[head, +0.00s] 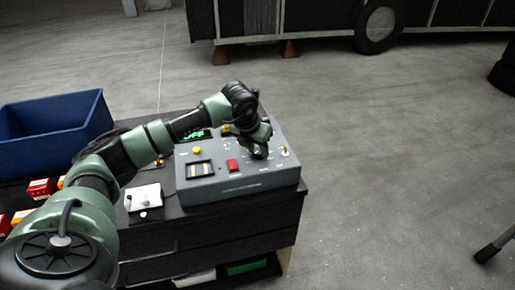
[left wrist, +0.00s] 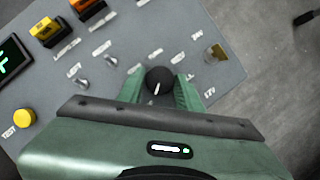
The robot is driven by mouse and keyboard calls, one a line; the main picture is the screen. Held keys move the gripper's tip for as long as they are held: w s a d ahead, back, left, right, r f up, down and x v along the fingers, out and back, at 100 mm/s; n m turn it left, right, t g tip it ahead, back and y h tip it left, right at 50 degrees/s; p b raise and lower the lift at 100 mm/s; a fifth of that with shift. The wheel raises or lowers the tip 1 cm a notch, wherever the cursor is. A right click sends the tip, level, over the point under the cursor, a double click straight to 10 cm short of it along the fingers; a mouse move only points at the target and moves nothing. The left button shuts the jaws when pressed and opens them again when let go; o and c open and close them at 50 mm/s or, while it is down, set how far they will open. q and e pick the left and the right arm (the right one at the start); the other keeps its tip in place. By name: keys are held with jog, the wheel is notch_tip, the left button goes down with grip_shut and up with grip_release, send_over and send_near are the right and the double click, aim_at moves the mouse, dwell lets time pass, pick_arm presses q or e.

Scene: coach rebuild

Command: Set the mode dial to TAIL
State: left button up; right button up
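The mode dial (left wrist: 158,80) is a round black knob with a white pointer mark on a grey control box (head: 240,184). In the left wrist view its pointer points down and slightly left. The small labels around it are too blurred to read surely. My left gripper (head: 258,152) is over the right part of the box and hides the dial in the head view. In the left wrist view its two green fingers (left wrist: 159,90) stand on either side of the dial, close to its edges. I cannot tell whether they press on it. My right gripper is not in view.
The box also has a yellow button (left wrist: 24,118), two small toggle switches (left wrist: 83,86), a red rocker (head: 233,166) and a green display (left wrist: 8,60). A brass-coloured part (left wrist: 215,53) sits near its edge. A blue bin (head: 60,130) and red boxes (head: 41,188) are at left.

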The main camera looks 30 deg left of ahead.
pick_arm(q)
grip_shut()
jog(key=shift+a+f+m+h+b, duration=0.15)
jog(key=shift+m+h+b, duration=0.25)
jog(key=shift+m+b, duration=0.55)
jog(key=shift+m+h+b, duration=0.5)
jog(key=shift+m+b, duration=0.05)
jog(key=shift+m, duration=0.7)
jog(key=shift+w+m+g+h+b, duration=0.1)
jog(key=shift+m+g+h+b, duration=0.25)
jog(key=shift+m, duration=0.85)
jog(key=shift+a+r+m+g+h, duration=0.15)
jog(key=shift+m+h, duration=0.15)
jog(key=shift+m, duration=0.45)
jog(key=shift+d+r+m+g+h, duration=0.1)
jog(key=shift+m+h, duration=0.15)
jog(key=shift+m, duration=0.5)
